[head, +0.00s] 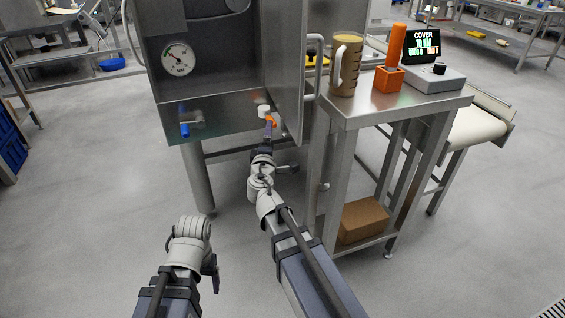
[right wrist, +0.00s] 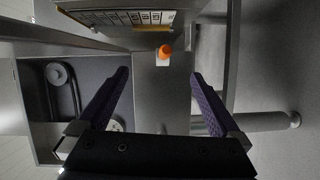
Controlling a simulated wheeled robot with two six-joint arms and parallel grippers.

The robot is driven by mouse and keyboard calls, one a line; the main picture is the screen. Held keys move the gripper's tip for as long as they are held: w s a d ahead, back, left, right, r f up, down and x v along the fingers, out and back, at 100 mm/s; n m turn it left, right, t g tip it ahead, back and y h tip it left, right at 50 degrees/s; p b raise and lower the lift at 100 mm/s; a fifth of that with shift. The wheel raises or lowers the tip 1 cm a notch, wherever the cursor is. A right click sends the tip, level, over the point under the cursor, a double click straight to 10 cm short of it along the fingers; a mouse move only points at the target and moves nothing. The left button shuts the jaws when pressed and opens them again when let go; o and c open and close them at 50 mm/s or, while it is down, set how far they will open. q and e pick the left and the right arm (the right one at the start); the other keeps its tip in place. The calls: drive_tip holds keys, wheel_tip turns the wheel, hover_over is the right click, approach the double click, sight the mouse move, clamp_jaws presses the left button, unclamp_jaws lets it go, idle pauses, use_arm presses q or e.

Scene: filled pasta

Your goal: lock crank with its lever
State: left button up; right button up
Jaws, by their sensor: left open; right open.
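A small orange piece (head: 271,121), which looks like the lever, sits with a white round knob (head: 263,110) at the lower right of the steel machine's front. I cannot make out the crank's full shape. My right gripper (head: 267,136) is just in front of and below the orange piece. In the right wrist view its purple-padded fingers (right wrist: 159,78) are spread with nothing between them. An orange tip on a pale block (right wrist: 164,52) shows beyond the fingertips, apart from them. My left gripper (head: 212,272) hangs low at the left, away from the machine, mostly hidden by its wrist.
A blue-handled valve (head: 185,130) and a gauge (head: 179,59) are on the machine front (head: 215,70). An open steel door (head: 284,65) stands right of the orange piece. The side table (head: 384,104) holds a brown jug (head: 344,65), orange holder (head: 388,79) and display (head: 421,44).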

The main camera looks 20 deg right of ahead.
sight(268, 117)
drive_tip(key=shift+w+d+f+n+t+y+b, duration=0.2)
drive_tip(key=shift+f+n+b, duration=0.1)
drive_tip(key=shift+f+n, duration=0.1)
drive_tip(key=shift+w+d+f+n+t+y+b, duration=0.1)
drive_tip(key=shift+d+f+n+y+b, duration=0.05)
drive_tip(key=shift+f+n+y+b, duration=0.15)
drive_tip(key=shift+w, duration=0.1)
drive_tip(key=shift+x, duration=5.95)
drive_tip(key=shift+d, duration=0.1)
